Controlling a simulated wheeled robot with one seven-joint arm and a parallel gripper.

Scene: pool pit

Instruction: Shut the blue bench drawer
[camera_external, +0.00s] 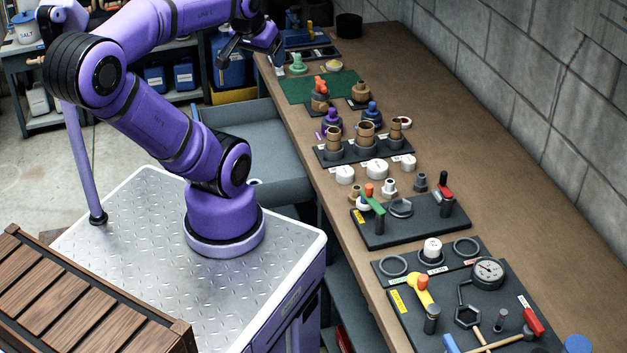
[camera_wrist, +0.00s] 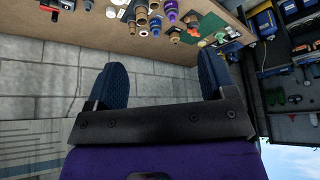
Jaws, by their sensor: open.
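The blue-grey bench drawer (camera_external: 264,138) is pulled out from the left side of the workbench (camera_external: 300,118) in the external view. My arm partly covers its near, left part. My gripper (camera_external: 250,58) is above and beyond the drawer, near the bench's left edge, and appears apart from it. In the wrist view my gripper (camera_wrist: 160,82) has its two blue-padded fingers wide apart with nothing between them. The drawer cannot be made out in the wrist view.
The bench top holds fittings on black boards, a green mat (camera_external: 305,88) and a gauge (camera_external: 488,273). A blue container (camera_external: 232,68) stands behind my gripper. A shelf (camera_external: 30,50) stands at the far left. A slatted wooden thing (camera_external: 70,300) is at the near left.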

